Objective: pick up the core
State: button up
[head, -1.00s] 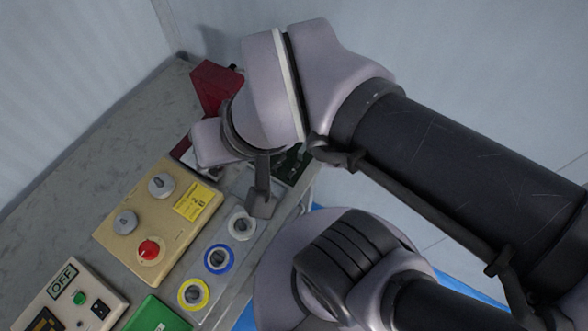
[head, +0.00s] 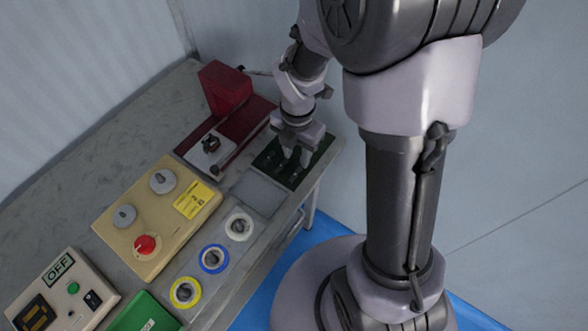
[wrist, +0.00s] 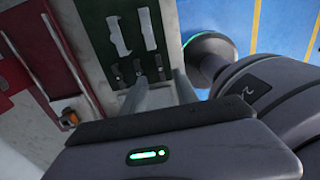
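A dark green tray (head: 268,152) lies at the right end of the table, and small dark parts that look like cores show in it, partly hidden by my gripper. In the wrist view the tray (wrist: 128,14) shows two pale upright shapes and a row of dark slots or parts (wrist: 115,72) below them. I cannot tell for certain which is the core. My gripper (head: 296,156) points down over the tray. In the wrist view its two fingers (wrist: 160,78) stand apart, with nothing clearly held between them.
A red machine (head: 225,88) with a pale plate stands left of the tray. A grey pad (head: 258,192), white, blue and yellow rings (head: 213,259), a beige control box (head: 150,247) and an OFF box (head: 62,296) lie nearer. The table's right edge is close to the tray.

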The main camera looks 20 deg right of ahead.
aim_at(295, 174)
jog(key=f+b, duration=0.1)
jog(key=f, duration=0.1)
jog(key=f+b, duration=0.1)
jog(key=f, duration=0.2)
jog(key=f+b, duration=0.2)
jog(key=shift+s+a+f, duration=0.2)
jog(key=shift+a+f, duration=0.1)
jog(key=shift+f, duration=0.1)
jog(key=shift+r, duration=0.15)
grip_shut()
